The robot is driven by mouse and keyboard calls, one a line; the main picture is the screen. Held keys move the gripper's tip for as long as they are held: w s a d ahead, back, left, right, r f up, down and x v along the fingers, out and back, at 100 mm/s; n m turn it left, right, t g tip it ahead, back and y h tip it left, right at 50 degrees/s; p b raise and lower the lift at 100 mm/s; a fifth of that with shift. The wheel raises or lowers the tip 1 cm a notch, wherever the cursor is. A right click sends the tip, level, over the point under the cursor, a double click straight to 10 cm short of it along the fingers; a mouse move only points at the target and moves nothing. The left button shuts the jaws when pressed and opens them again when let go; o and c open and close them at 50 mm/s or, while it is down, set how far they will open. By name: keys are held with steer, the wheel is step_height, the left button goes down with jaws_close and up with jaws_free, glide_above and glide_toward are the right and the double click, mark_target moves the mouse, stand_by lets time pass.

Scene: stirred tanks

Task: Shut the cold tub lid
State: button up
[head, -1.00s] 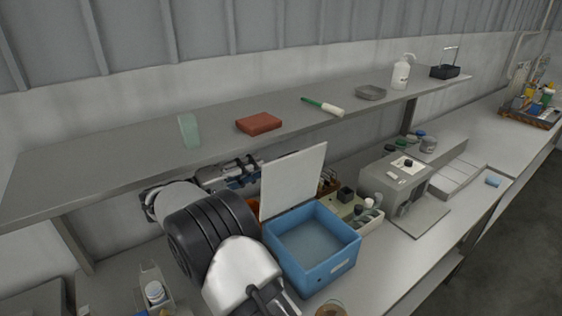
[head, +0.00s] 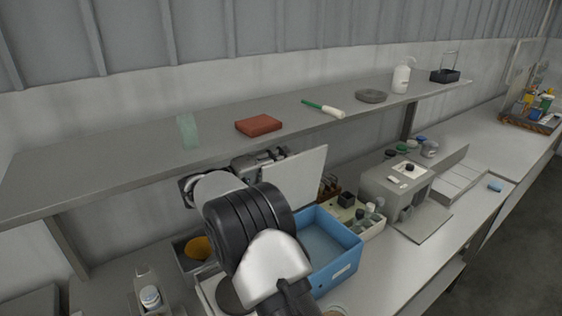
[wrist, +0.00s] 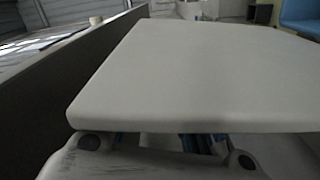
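The cold tub (head: 345,265) is a blue open box on the bench in the head view, partly covered by my arm. Its white lid (head: 300,178) stands raised at the tub's back left edge. My gripper (head: 262,158) is at the lid's left edge, below the shelf, partly hidden by the lid and my wrist. In the wrist view the pale lid (wrist: 190,75) fills the middle, very close. Parts of my gripper (wrist: 168,152) show under its near edge; the fingertips are hidden, so contact and opening cannot be told.
A grey shelf (head: 110,150) runs just above my gripper, carrying a red block (head: 259,124) and a translucent piece (head: 188,130). A bottle rack (head: 370,226) and a grey machine (head: 395,185) stand right of the tub. A grey bin (head: 182,255) is left of my arm.

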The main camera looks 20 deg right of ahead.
jaws_close()
steer(key=shift+f, duration=0.15)
steer(key=shift+s+p, duration=0.15)
steer(key=shift+p, duration=0.15)
